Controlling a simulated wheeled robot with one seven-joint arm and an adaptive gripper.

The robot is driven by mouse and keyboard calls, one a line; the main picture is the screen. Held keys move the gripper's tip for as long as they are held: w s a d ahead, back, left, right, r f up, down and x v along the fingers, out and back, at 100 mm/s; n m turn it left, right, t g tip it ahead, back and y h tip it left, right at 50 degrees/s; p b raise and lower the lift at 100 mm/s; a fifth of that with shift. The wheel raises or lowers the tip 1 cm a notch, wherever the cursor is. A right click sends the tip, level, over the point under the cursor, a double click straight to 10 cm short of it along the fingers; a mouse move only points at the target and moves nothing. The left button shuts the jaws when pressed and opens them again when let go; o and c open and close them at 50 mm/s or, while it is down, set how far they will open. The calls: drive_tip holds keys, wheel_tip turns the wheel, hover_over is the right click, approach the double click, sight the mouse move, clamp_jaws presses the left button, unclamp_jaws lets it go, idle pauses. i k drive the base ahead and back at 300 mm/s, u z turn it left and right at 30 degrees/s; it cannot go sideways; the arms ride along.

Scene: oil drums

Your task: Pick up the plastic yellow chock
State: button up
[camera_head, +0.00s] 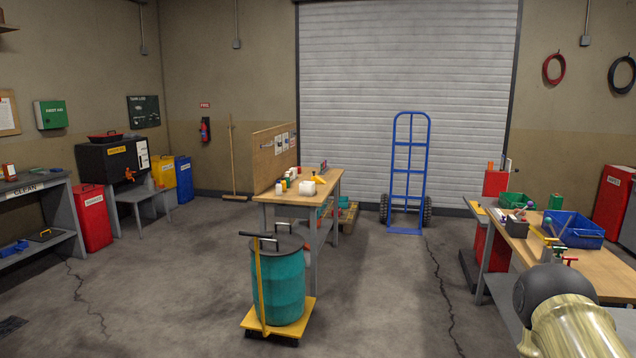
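I cannot clearly make out the yellow chock. A pale cylindrical part with a dark rounded end at the lower right looks like my own arm. My gripper is not in view.
A teal drum (278,285) stands on a yellow dolly (287,326) in front of the middle workbench. A blue hand truck (408,170) stands by the shutter (455,70). A blue bin (574,230) sits on the right workbench. Floor (375,290) between the benches is clear.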

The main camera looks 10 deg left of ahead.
sight(315, 178)
drive_tip(key=z, duration=0.3)
drive_tip(key=i, duration=3.8)
drive_tip(key=u, duration=0.75)
drive_tip(key=i, duration=1.7)
drive_tip(key=u, duration=0.65)
